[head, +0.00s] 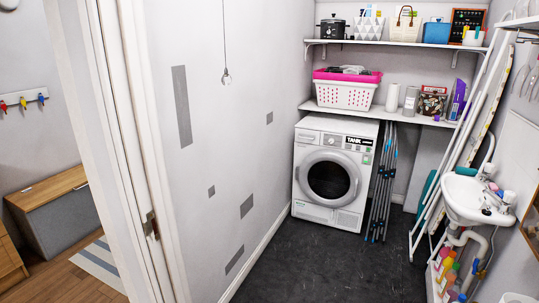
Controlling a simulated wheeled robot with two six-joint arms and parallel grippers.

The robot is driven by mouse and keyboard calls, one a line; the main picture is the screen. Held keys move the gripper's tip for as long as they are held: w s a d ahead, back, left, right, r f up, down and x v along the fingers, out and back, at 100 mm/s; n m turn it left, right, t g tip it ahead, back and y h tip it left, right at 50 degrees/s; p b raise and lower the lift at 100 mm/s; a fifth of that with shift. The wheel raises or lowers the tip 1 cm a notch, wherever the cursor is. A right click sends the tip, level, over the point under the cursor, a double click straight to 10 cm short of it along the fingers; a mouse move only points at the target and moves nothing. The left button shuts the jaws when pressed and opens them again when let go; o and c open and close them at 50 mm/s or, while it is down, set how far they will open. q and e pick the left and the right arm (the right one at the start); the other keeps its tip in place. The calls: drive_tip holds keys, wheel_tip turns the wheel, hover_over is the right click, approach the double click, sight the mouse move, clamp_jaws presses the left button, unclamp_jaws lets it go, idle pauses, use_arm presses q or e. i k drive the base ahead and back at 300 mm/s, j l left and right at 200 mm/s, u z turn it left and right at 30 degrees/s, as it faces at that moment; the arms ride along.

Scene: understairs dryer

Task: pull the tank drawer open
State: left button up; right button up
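A white dryer (331,172) stands at the far end of the narrow room, against the left wall. Its round dark door (329,180) is shut. The strip along the top of its front has a panel at the upper left (307,136) and a dark label reading "TANK" (357,141) towards the right. No drawer stands out from the front; the exact outline of the tank drawer is too small to tell. Neither of my grippers is in view.
Dark floor (330,265) in front of the dryer is clear. A folded rack (382,185) leans right of it. A sink (475,198), boards and bottles line the right side. A door frame (125,130) stands at left. Shelves (385,112) hang above the dryer.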

sight(305, 136)
drive_tip(key=i+z, duration=0.2)
drive_tip(key=i, duration=0.45)
drive_tip(key=i+z, duration=0.2)
drive_tip(key=i, duration=0.45)
drive_tip(key=i+j+z, duration=0.2)
drive_tip(key=i, duration=0.45)
drive_tip(key=l, duration=0.1)
